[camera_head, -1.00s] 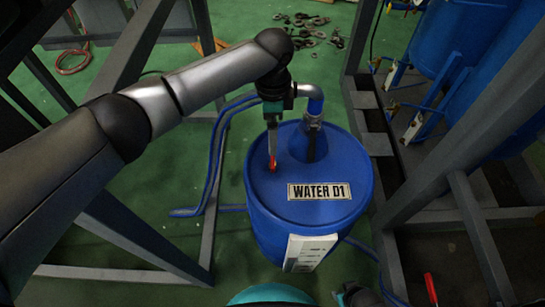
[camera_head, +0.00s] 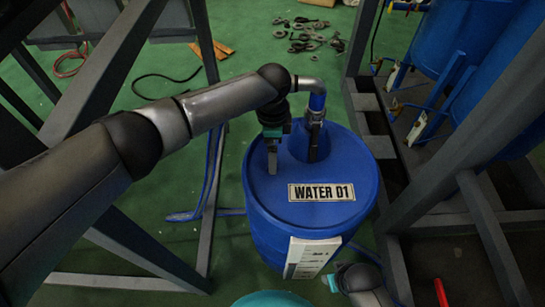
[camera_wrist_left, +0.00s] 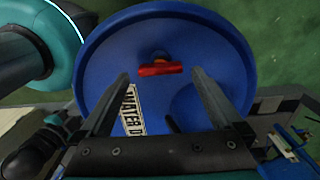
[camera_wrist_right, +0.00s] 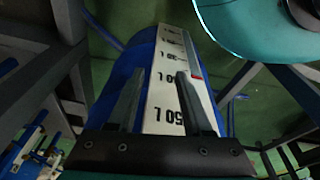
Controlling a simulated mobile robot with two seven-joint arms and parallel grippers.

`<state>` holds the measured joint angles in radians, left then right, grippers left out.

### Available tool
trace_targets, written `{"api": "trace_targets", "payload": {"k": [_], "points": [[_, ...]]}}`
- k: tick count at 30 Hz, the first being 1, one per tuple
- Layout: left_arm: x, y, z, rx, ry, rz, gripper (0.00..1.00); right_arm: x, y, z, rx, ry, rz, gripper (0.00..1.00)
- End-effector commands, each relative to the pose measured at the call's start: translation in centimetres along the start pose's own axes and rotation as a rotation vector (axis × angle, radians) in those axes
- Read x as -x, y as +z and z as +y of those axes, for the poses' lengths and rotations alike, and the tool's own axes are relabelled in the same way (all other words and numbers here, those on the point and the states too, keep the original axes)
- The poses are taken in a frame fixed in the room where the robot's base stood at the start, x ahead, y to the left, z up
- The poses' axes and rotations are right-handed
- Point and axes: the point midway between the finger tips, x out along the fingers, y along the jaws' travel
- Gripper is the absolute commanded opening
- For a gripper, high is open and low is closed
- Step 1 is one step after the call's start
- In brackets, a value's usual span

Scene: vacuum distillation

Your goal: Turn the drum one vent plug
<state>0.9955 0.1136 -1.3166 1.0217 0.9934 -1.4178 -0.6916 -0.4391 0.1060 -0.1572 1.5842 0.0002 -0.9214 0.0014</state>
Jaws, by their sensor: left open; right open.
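The blue drum (camera_head: 262,215), labelled WATER D1 (camera_head: 321,192), stands upright on the floor. Its red vent plug (camera_wrist_left: 160,69) shows on the lid in the left wrist view, its bar lying crosswise. The plug is hidden in the head view. My left gripper (camera_head: 272,170) points down over the lid's left part. Its fingers are open, one on either side of the plug in the left wrist view; whether they touch it I cannot tell. My right gripper (camera_head: 329,283) is open and empty, low before the drum's white level scale (camera_wrist_right: 168,75).
A metal pipe elbow (camera_head: 311,84) rises from the lid's back, close to my left gripper. Grey frame beams (camera_head: 470,135) stand on both sides of the drum. Blue tanks (camera_head: 455,38) stand at the right. Loose metal parts (camera_head: 315,35) lie on the green floor behind.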

Motion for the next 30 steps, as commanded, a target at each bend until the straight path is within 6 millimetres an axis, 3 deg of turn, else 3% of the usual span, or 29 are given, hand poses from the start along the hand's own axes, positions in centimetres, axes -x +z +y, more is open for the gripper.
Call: {"api": "trace_targets", "payload": {"k": [9, 21, 30], "points": [[-2.2, 0.1, 0.0, 0.001, 0.0, -0.001, 1.0, 1.7, -1.6, -0.2, -0.003, -0.003, 0.02, 0.5], [-2.4, 0.0, 0.0, 0.001, 0.0, 0.0, 1.0, 2.1, -1.8, -0.2, -0.004, -0.004, 0.022, 0.5], [-2.4, 0.0, 0.0, 0.001, 0.0, 0.0, 0.69, 2.1, -1.9, -0.2, -0.004, -0.004, 0.023, 0.5]]}}
